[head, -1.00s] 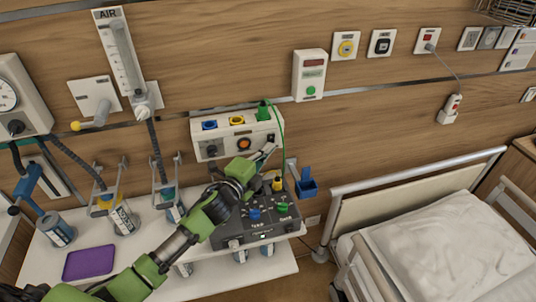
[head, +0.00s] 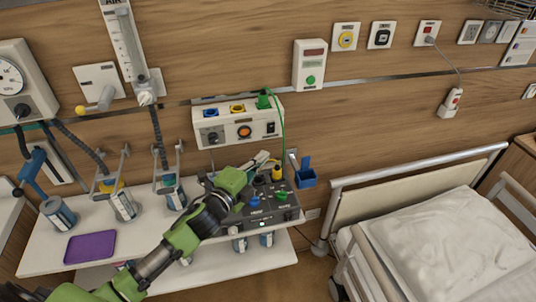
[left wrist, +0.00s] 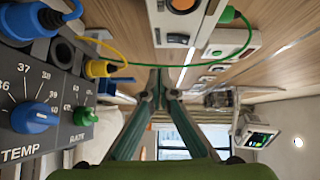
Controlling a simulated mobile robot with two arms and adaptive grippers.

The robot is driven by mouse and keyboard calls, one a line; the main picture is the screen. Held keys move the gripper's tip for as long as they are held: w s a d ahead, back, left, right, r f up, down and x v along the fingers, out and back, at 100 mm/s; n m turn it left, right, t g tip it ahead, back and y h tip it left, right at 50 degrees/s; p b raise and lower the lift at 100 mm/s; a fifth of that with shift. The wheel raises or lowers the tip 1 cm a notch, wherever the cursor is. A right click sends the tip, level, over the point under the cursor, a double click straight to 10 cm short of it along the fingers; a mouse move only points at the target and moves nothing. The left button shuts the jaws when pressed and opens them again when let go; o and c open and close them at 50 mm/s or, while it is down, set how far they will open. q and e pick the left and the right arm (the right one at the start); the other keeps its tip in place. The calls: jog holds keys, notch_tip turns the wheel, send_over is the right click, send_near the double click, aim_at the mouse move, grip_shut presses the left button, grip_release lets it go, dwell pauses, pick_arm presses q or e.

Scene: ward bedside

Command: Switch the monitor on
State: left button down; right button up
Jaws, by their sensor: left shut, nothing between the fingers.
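The wall-mounted white unit (head: 237,122) has blue, yellow and green sockets on top, an orange button (head: 244,131) and a black rocker switch (head: 271,128) at its right end. Which unit is the monitor is not marked. The switch also shows in the left wrist view (left wrist: 178,39), above and apart from my fingertips. My left gripper (head: 267,158) is shut and empty, just below the unit's lower right corner. In the left wrist view its fingers (left wrist: 160,76) meet. My right gripper is out of view.
A dark control box (head: 262,218) with TEMP and RATE knobs stands on the white shelf, under my left gripper. A green cable (head: 283,125) hangs from the wall unit. A blue holder (head: 306,177) is to the right. The bed (head: 440,235) fills the right.

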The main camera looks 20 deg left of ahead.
pick_arm(q)
jog(key=v, duration=0.3)
jog(key=b+v, duration=0.1)
jog(key=v, duration=0.1)
jog(key=shift+s+d+f, duration=0.15)
jog(key=shift+s+d, duration=0.05)
jog(key=shift+d, duration=0.05)
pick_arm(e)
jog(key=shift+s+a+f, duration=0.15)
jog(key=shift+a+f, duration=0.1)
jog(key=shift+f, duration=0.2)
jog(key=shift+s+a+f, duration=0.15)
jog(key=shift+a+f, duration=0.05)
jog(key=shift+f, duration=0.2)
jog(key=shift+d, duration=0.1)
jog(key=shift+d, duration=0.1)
